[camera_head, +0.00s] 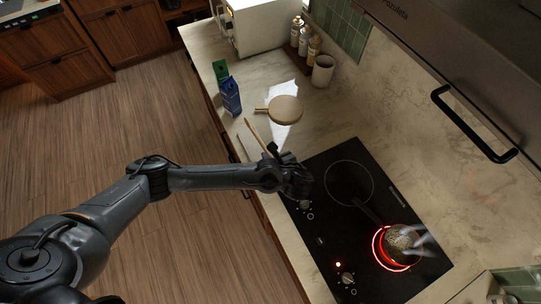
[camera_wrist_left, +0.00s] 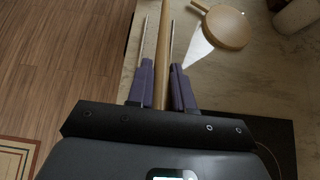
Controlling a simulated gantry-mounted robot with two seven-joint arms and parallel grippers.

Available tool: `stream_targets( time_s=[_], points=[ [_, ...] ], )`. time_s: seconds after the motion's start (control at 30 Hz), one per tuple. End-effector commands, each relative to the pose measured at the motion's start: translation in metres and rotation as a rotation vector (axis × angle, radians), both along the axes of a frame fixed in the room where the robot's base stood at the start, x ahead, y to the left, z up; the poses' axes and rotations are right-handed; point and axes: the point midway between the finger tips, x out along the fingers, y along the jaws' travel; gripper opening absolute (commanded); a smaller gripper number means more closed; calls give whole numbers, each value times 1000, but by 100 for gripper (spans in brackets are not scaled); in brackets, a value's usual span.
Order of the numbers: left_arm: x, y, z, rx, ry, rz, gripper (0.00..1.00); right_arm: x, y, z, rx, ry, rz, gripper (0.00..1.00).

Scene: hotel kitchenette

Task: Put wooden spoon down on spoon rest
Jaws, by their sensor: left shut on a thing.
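My left gripper (camera_head: 285,172) is over the counter beside the cooktop's left edge. In the left wrist view its purple fingers (camera_wrist_left: 162,88) are shut on the wooden spoon (camera_wrist_left: 163,45), whose shaft runs forward between them. In the head view the spoon (camera_head: 257,135) extends up and left from the gripper. Its end held in the gripper is hidden. A round, pale wooden piece with a short handle (camera_head: 284,110), apparently the spoon rest, lies on the counter beyond the gripper. It also shows in the left wrist view (camera_wrist_left: 227,27), right of the spoon and apart from it. My right gripper is out of view.
The black cooktop (camera_head: 322,238) has a glowing red burner with a pan (camera_head: 402,242) of food on it. Blue (camera_head: 231,97) and green (camera_head: 220,70) cartons stand near the counter's left edge. Bottles (camera_head: 304,38) and a cup (camera_head: 323,71) stand at the back.

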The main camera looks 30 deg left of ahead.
Motion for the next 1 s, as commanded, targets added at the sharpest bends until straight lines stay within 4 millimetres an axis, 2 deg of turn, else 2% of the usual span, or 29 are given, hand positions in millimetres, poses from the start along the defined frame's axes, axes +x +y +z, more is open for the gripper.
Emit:
stream_targets(
  time_s=[0.03, 0.47, 0.7, 1.0],
  points=[
    [0, 0, -10, 1, 0, 0, 0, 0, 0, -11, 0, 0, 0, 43],
    [0, 0, -53, 1, 0, 0, 0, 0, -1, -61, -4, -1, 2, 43],
    [0, 0, -68, 0, -1, -1, 0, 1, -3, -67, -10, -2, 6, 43],
    [0, 0, -74, 0, -1, 1, 0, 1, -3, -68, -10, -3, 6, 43]
  ],
)
